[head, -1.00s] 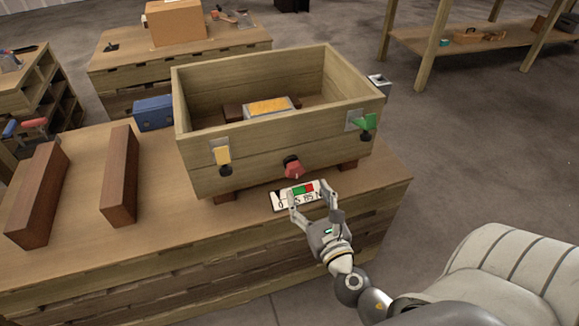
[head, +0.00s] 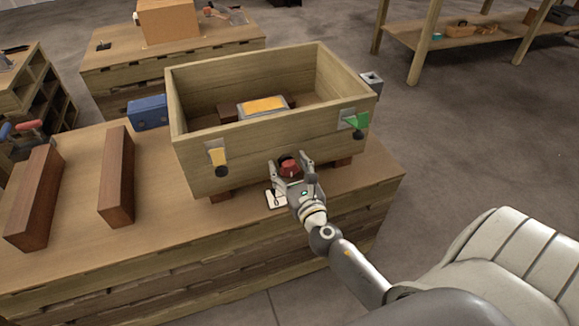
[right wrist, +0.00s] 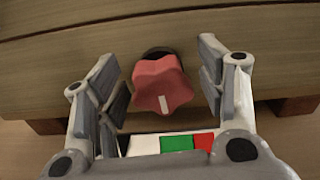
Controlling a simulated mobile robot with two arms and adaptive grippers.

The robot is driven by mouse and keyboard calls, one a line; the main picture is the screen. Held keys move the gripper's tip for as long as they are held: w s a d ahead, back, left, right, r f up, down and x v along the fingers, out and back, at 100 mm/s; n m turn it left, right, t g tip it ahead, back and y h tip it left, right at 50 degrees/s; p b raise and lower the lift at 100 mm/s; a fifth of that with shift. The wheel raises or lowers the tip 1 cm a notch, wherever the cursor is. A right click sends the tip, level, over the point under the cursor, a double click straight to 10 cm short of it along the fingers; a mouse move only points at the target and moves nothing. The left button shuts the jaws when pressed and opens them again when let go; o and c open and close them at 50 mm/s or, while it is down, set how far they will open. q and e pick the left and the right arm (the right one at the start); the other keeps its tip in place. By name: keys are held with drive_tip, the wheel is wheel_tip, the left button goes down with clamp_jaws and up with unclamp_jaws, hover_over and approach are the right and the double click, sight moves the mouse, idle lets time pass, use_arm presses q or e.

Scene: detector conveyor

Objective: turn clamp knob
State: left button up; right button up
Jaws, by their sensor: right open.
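The red clamp knob (head: 289,168) sits on the front wall of a wooden box (head: 262,149). In the right wrist view the knob (right wrist: 162,84) is star-shaped, with a white mark pointing down and slightly right. My right gripper (head: 292,164) is open, with one finger on each side of the knob. In the right wrist view the fingers (right wrist: 163,85) show gaps on both sides of the knob. A label plate with green and red fields (right wrist: 178,143) lies below the knob, partly hidden by my gripper. My left gripper is out of view.
The box carries a yellow latch (head: 217,158) and a green latch (head: 356,121) on its front, and holds a yellow-topped block (head: 264,105). Two brown wooden bars (head: 117,176) and a blue box (head: 148,112) are on the table (head: 75,245) to the left.

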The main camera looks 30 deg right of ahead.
drive_tip(key=shift+c, duration=0.4)
drive_tip(key=c, duration=1)
drive_tip(key=shift+o, duration=0.2)
